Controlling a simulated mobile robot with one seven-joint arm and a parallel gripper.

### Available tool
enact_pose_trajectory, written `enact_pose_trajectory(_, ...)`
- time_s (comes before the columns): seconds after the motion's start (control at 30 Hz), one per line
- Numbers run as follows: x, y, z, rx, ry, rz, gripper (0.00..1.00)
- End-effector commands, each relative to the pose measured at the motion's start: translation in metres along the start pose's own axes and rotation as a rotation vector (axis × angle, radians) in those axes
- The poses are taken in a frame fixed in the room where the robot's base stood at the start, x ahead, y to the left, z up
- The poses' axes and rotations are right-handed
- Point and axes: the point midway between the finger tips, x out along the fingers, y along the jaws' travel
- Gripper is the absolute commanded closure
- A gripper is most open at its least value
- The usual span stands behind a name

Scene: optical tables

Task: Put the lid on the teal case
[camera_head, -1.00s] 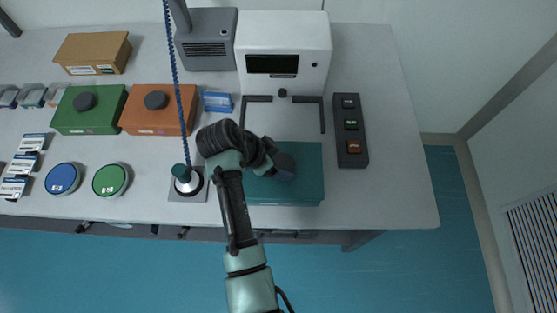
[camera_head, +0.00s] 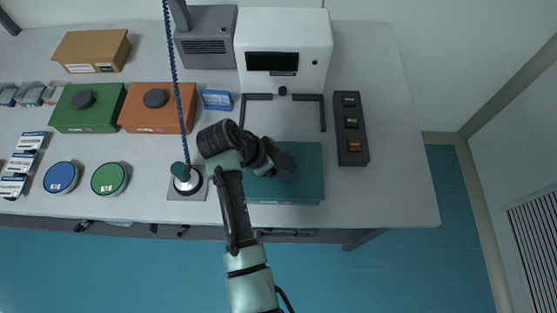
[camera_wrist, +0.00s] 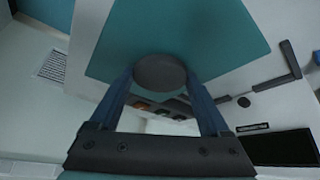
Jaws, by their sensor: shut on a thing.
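The teal lid (camera_wrist: 215,30) shows in the wrist view as a flat square plate with a round dark knob (camera_wrist: 160,72). My gripper (camera_wrist: 160,76) is shut on that knob, one blue finger on each side. In the head view the teal case (camera_head: 305,198) is at the front edge of the table, right of centre, and teal surface fills its top. My gripper (camera_head: 284,167) is over its middle, and my arm hides its left part. The lid appears on or very close to the case; I cannot tell whether it is fully seated.
A white machine (camera_head: 284,55) stands behind, with dark brackets (camera_head: 308,98) between it and the case. A button box (camera_head: 351,145) is to the right. A round-topped device (camera_head: 186,183) with a blue coiled cord is at left. Green (camera_head: 70,118) and orange (camera_head: 145,115) cases stand further left.

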Motion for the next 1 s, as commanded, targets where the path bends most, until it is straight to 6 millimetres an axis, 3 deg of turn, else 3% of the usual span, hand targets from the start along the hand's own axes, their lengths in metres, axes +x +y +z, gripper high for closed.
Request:
enact_pose_trajectory(0.43, 0.002, 0.000, 0.001, 0.000, 0.001, -0.001, 0.87)
enact_pose_trajectory(0.47, 0.002, 0.000, 0.001, 0.000, 0.001, -0.001, 0.14)
enact_pose_trajectory(0.53, 0.002, 0.000, 0.001, 0.000, 0.001, -0.001, 0.02)
enact_pose_trajectory(0.83, 0.000, 0.000, 0.001, 0.000, 0.000, 0.000, 0.00)
enact_pose_trajectory(1.0, -0.019, -0.001, 0.001, 0.000, 0.002, -0.003, 0.00)
